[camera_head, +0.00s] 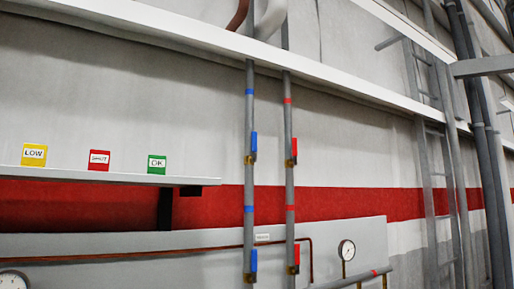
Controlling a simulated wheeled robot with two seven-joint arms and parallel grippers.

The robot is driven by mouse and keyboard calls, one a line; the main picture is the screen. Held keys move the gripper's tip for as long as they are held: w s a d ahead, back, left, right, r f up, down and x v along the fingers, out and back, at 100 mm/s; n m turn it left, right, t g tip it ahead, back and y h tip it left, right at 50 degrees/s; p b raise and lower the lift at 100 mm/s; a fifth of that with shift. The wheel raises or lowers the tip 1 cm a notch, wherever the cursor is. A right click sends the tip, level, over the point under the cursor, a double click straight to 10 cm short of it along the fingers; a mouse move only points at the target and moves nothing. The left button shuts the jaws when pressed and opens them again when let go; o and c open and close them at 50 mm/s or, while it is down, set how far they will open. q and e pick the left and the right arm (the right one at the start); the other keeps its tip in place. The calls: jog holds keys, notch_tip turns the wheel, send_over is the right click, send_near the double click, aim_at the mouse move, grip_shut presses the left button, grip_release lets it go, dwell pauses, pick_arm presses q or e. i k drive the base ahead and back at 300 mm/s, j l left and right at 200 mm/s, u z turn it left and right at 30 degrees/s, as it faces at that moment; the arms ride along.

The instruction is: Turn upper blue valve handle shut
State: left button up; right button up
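Two vertical grey pipes run down the wall in the head view. The left pipe (249,110) has blue bands and carries an upper blue valve handle (254,142) and a lower blue valve handle (253,261). The upper blue handle points along the pipe, on its right side, with a brass valve body (249,159) at its lower end. The right pipe (288,120) has red bands and an upper red handle (294,147) and a lower red handle (296,254). Neither of my grippers is in view.
A white shelf (110,177) at left holds yellow LOW (34,155), red (99,160) and green OK (157,164) cards. Gauges (346,250) sit by a grey panel (350,228). A ladder (437,150) stands at right. The space before the upper handles looks clear.

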aim_at(255, 135)
jog(key=i+l+u, duration=0.1)
jog(key=l, duration=0.3)
jog(key=i+l, duration=0.25)
jog(key=l, duration=0.2)
jog(key=i+l+u, duration=0.15)
jog(key=l, duration=0.3)
jog(key=i+l, duration=0.15)
jog(key=l, duration=0.3)
jog(key=i+l+u, duration=0.15)
jog(key=l, duration=0.3)
jog(key=i+l, duration=0.1)
jog(key=l, duration=0.35)
jog(key=i+l+u, duration=0.15)
jog(key=l, duration=0.3)
